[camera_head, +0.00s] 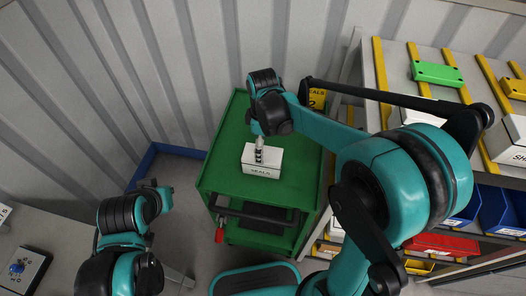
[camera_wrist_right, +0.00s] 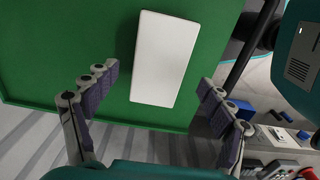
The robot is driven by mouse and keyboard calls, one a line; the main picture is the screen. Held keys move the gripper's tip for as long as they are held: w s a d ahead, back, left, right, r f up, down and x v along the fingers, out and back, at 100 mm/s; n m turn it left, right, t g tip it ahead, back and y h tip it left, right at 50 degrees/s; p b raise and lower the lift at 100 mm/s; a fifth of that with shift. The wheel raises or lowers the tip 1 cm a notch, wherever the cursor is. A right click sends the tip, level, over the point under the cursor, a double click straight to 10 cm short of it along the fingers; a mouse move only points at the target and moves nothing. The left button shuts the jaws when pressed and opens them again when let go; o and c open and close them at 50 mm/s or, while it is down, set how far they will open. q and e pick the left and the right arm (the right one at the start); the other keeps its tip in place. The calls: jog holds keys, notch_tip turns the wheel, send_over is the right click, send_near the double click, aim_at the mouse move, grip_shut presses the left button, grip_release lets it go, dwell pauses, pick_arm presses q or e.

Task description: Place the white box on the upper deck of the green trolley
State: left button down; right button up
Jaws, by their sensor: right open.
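The white box (camera_head: 262,161), with SEALS on its front, sits on the upper deck of the green trolley (camera_head: 222,170). In the right wrist view the white box (camera_wrist_right: 165,60) lies flat on the green deck, clear of the raised rim. My right gripper (camera_head: 260,151) is above the box, pointing down. In the wrist view its two fingers are spread wide, one on each side of the box, with gaps and no visible contact. My left arm is at the lower left, away from the trolley; its gripper (camera_head: 166,192) is small and its jaws are unclear.
A shelf rack on the right holds a green part (camera_head: 437,73), other boxes, and blue and red bins (camera_head: 440,244). A grey table (camera_head: 45,250) with a small device stands at the lower left. A corrugated wall is behind the trolley. Bare deck surrounds the box.

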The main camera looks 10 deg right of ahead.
notch_tip(320, 180, up, 3)
jog(key=shift+f, duration=0.15)
jog(key=shift+s+d+r+p, duration=0.25)
jog(key=shift+r+p, duration=0.1)
jog(key=shift+r, duration=0.25)
jog(key=s+d+r+m+t, duration=0.3)
jog(key=s+d+m+t, duration=0.4)
jog(key=s+m, duration=0.6)
jog(key=shift+d, duration=0.2)
jog(key=shift+s+r, duration=0.1)
jog(key=shift+f, duration=0.2)
